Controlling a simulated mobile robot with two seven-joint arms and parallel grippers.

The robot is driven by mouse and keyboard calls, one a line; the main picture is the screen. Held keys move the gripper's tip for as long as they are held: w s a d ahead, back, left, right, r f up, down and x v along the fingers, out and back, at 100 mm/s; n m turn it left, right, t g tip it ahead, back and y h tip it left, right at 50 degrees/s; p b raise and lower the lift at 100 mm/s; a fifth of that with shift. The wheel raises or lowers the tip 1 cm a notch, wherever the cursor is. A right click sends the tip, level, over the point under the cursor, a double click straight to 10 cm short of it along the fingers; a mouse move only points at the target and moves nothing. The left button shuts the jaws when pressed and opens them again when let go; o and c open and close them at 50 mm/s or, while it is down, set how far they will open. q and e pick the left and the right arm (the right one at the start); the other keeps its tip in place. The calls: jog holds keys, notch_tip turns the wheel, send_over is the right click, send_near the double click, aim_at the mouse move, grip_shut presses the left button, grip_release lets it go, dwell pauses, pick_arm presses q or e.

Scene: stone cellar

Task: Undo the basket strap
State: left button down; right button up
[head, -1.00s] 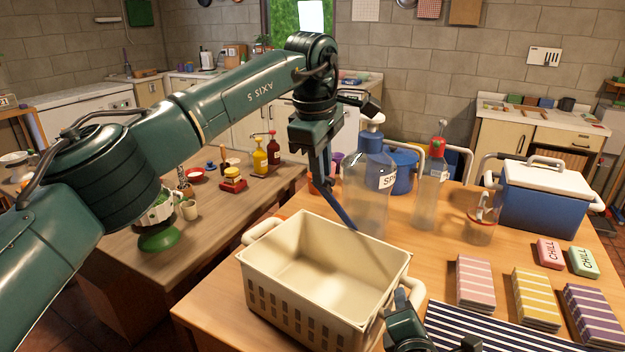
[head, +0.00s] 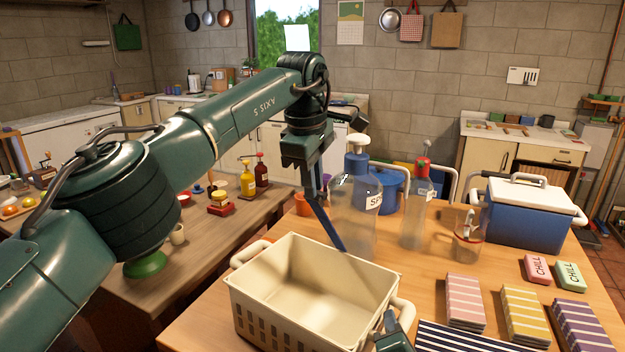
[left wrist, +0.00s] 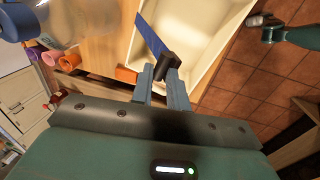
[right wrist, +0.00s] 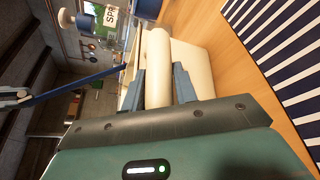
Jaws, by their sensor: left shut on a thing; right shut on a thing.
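The cream basket (head: 258,300) stands on the wooden table, with slotted sides and a looped handle at each end. A blue strap (head: 328,226) runs taut and slanting from my left gripper (head: 312,183) down to the basket's far rim. My left gripper is above the basket, shut on the strap's dark end (left wrist: 167,66); the blue band (left wrist: 150,36) leads away from it. My right gripper (right wrist: 158,88) is shut around the basket's near right handle (right wrist: 158,62). The strap also shows in the right wrist view (right wrist: 85,83). Its lower end at the rim is unclear.
A clear spray bottle (head: 355,215) stands close behind the basket and strap. A second bottle (head: 418,215), a jar (head: 467,243) and a blue cooler (head: 530,218) stand farther right. Striped packs (head: 465,300) and a striped cloth (head: 460,338) lie right of the basket.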

pick_arm(q)
jog(key=shift+w+a+f, duration=0.3)
jog(key=shift+a+f, duration=0.05)
jog(key=shift+a, duration=0.1)
jog(key=c, duration=1.4)
grip_release()
notch_tip(320, 180, up, 8)
jog(key=s, duration=0.1)
jog(key=shift+s, duration=0.35)
jog(key=shift+f, duration=0.1)
